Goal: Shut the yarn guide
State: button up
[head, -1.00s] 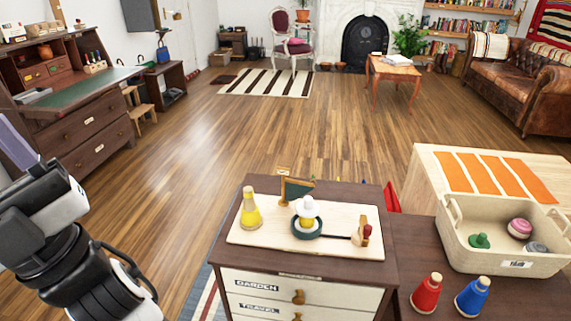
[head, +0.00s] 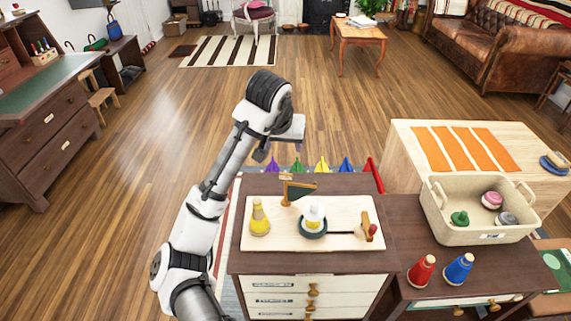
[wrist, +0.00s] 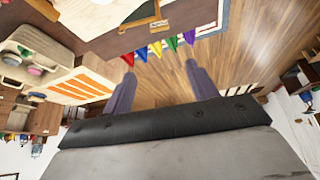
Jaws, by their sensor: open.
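A pale wooden board (head: 345,207) lies on the brown cabinet in the head view. It carries a yellow cone (head: 259,220), a white spool (head: 313,213) in a dark ring (head: 313,232), a green flag-shaped piece on a wooden post (head: 298,190), and a wooden block (head: 366,221) with a red knob. A thin dark rod (head: 341,233) runs between ring and block. I cannot tell for sure which piece is the yarn guide. My gripper (head: 279,153) is open and empty, above and behind the board. Its spread purple fingers (wrist: 160,66) show in the wrist view.
Coloured pennants (head: 322,166) stand behind the cabinet. A beige basket (head: 480,230) with toys stands at right, with red (head: 422,270) and blue (head: 458,268) cones before it. A pale table with orange strips (head: 430,149) is behind. Open wooden floor lies beyond.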

aim_at(286, 174)
jog(key=shift+g, duration=0.3)
jog(key=x, duration=0.9)
jog(key=s+x, duration=0.1)
jog(key=x, duration=0.4)
jog(key=shift+a+f, duration=0.35)
jog(key=shift+f, duration=0.15)
jog(key=shift+c, duration=0.5)
grip_shut()
